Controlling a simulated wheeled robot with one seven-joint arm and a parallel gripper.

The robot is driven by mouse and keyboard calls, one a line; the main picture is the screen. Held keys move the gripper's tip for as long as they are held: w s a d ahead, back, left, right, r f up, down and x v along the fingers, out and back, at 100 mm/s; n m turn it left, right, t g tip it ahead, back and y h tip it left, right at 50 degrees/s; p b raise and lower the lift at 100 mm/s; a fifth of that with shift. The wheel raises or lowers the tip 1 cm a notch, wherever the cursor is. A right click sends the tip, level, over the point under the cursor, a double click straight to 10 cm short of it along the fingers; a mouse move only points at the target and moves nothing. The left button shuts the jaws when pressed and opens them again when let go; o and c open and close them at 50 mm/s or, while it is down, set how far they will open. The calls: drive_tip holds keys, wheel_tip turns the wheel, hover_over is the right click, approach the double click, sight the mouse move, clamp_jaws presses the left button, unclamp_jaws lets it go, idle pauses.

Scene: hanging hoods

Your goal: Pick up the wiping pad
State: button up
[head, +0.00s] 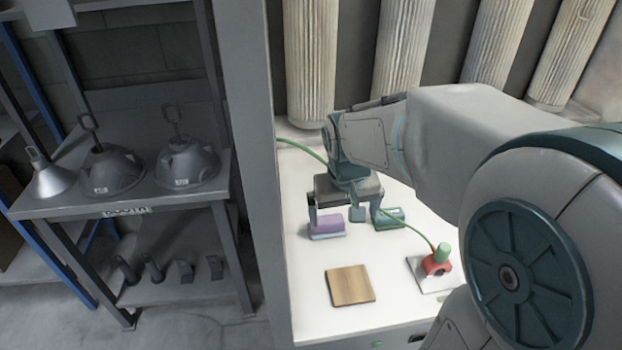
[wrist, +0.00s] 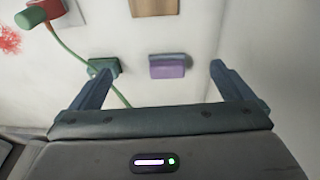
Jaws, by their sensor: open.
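A purple block with a paler lower edge (head: 327,224) lies on the white bench top; it also shows in the wrist view (wrist: 167,66). A teal-green block of similar shape (head: 390,217) lies to its right; the wrist view shows it too (wrist: 105,66), partly covered by a finger. Neither block carries a readable label, so I cannot tell for certain which is the wiping pad. My gripper (head: 335,215) is open and empty, pointing down over the bench. In the wrist view the purple block appears between my spread fingers (wrist: 160,69), with no visible contact.
A green cord (head: 301,148) crosses the bench behind my gripper to a red-and-green object (head: 437,261) on a pale plate. A wooden square (head: 350,285) lies near the front. Pleated filter cylinders (head: 403,60) stand behind; a shelf with hanging hoods (head: 187,163) stands left.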

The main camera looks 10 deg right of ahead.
drive_tip(key=w+f+p, duration=0.1)
drive_tip(key=w+f, duration=0.3)
drive_tip(key=w, duration=0.9)
hover_over(328, 219)
drive_tip(key=shift+y, duration=0.4)
drive_tip(key=f, duration=0.8)
drive_tip(key=shift+s+a+f, duration=0.2)
drive_tip(key=shift+a+f, duration=0.1)
drive_tip(key=shift+f, duration=0.1)
drive_tip(key=shift+w+d+f+p, duration=0.15)
drive_tip(key=shift+f+p, duration=0.15)
drive_tip(key=shift+f, duration=1.1)
drive_tip(key=shift+w+d+f+p, duration=0.1)
drive_tip(key=shift+f+p, duration=0.2)
drive_tip(key=shift+f, duration=1.05)
drive_tip(key=c, duration=0.9)
